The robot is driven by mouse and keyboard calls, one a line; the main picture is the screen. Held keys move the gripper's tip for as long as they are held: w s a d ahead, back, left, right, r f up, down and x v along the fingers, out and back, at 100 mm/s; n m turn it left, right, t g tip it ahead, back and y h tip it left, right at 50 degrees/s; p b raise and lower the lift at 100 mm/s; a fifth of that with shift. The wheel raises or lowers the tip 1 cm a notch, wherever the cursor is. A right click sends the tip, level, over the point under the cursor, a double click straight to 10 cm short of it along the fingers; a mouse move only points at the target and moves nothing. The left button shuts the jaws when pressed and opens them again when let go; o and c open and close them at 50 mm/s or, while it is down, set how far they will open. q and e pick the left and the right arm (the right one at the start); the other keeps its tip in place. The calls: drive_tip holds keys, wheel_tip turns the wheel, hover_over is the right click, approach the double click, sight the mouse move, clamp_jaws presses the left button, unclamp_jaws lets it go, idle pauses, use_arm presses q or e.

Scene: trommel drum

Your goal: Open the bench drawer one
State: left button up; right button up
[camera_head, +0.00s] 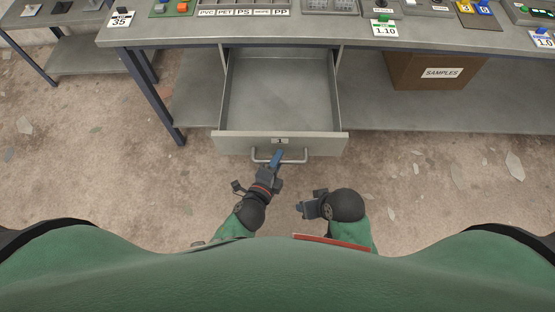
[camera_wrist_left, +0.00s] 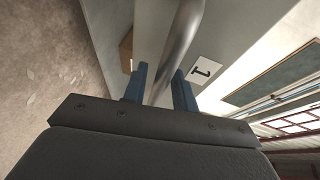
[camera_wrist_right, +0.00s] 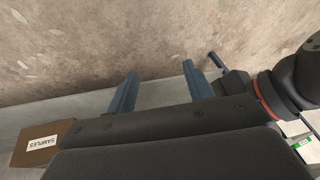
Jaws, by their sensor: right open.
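The bench drawer marked 1 (camera_head: 280,88) is pulled far out from under the bench, and its empty inside shows. Its bar handle (camera_head: 296,161) is on the front panel below the number label; the handle also shows in the left wrist view (camera_wrist_left: 182,35), beside the label (camera_wrist_left: 203,70). My right gripper (camera_head: 305,207) is open and empty, below and right of the handle, apart from the drawer.
A cardboard SAMPLES box (camera_head: 435,72) stands on the lower shelf right of the drawer. A bench leg (camera_head: 155,100) is at left. The floor (camera_head: 420,185) around the drawer is clear except for small scraps.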

use_arm(q)
drive_tip(key=shift+o, duration=0.5)
use_arm(e)
drive_tip(key=shift+w, duration=0.1)
use_arm(q)
drive_tip(key=shift+s, duration=0.2)
drive_tip(key=b+v, duration=0.1)
drive_tip(key=v, duration=0.6)
drive_tip(key=shift+s+r, duration=0.15)
use_arm(e)
drive_tip(key=shift+w+a+f+y, duration=0.25)
drive_tip(key=shift+a+f+y, duration=0.05)
drive_tip(key=shift+a+f, duration=0.8)
use_arm(q)
drive_tip(key=shift+a, duration=0.1)
use_arm(e)
drive_tip(key=shift+d, duration=0.15)
use_arm(q)
drive_tip(key=shift+n, duration=0.3)
use_arm(e)
drive_tip(key=shift+t, duration=0.3)
